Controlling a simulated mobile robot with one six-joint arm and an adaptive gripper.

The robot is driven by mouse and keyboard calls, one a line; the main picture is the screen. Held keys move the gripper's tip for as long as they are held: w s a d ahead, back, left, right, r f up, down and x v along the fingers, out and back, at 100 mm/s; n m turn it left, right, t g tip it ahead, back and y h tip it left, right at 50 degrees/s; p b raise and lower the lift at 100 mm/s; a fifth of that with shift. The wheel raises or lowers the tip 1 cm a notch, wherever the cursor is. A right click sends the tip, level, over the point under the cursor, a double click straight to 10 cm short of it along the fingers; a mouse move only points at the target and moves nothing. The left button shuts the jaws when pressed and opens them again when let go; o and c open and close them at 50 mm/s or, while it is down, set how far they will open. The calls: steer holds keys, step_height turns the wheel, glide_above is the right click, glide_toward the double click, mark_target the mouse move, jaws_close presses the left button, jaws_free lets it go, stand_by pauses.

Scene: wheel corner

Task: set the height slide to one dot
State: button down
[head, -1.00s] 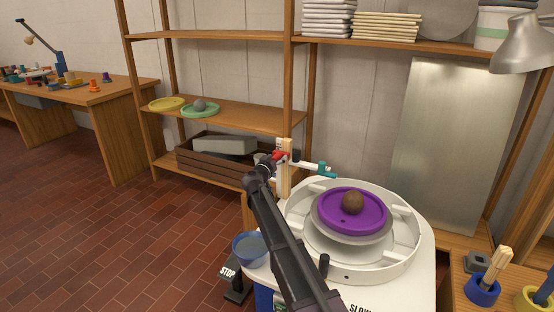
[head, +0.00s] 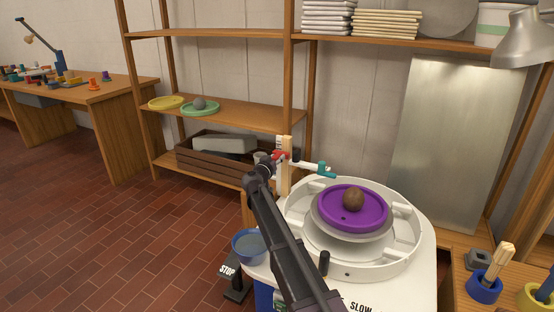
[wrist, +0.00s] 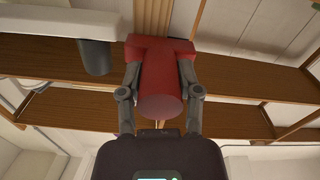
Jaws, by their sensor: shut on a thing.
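The height slide is a red block with a round knob (wrist: 161,104), riding on a pale wooden post (head: 285,181) at the back left of the pottery wheel. My gripper (wrist: 160,82) is shut on the red knob, one finger on each side. The red slide also shows small in the head view (head: 281,155), partly behind my gripper. A white arm with a teal tip (head: 325,170) reaches right from the post towards the wheel. The dot marks are too small or hidden to read.
A purple disc (head: 373,217) with a brown ball (head: 353,199) sits on the wheel inside a white splash pan (head: 407,262). A blue bowl (head: 236,247) stands at the front left. A wooden shelf (head: 240,115) stands behind the post.

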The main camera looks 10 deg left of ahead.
steer(key=shift+f+b, duration=0.55)
steer(key=shift+f, duration=0.35)
steer(key=shift+c, duration=1.5)
jaws_free()
steer(key=v, duration=1.2)
steer(key=shift+r, duration=0.15)
